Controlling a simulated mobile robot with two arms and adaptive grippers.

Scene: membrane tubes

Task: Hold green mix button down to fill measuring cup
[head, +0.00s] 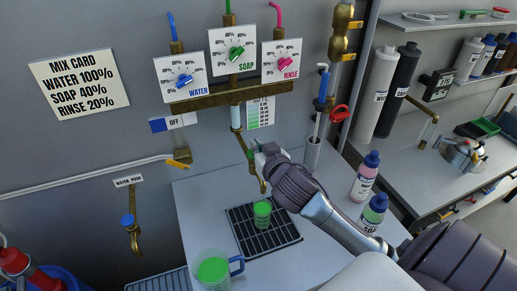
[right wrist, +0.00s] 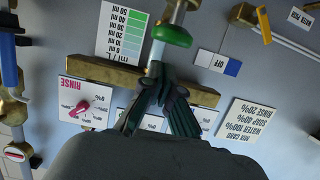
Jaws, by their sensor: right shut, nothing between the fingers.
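The green mix button (right wrist: 170,36) shows in the right wrist view on the dispenser's pipe, just past my right fingertips (right wrist: 160,72). Whether they touch it I cannot tell. My right gripper (head: 258,150) is shut and empty, beside the pipe above the brass spout (head: 262,186) in the head view; it hides most of the button there. A small clear cup with green in it (head: 262,213) stands on the dark drain grille (head: 240,240) under the spout. A larger clear jug with a blue handle and green contents (head: 212,270) stands at front left. My left gripper is out of view.
WATER (head: 181,77), SOAP (head: 233,52) and RINSE (head: 281,59) dials sit on the wall above the brass bar. A mix card (head: 79,83) hangs left. A pink bottle (head: 364,178) and a green bottle (head: 373,212) stand right of the grille, near my right arm.

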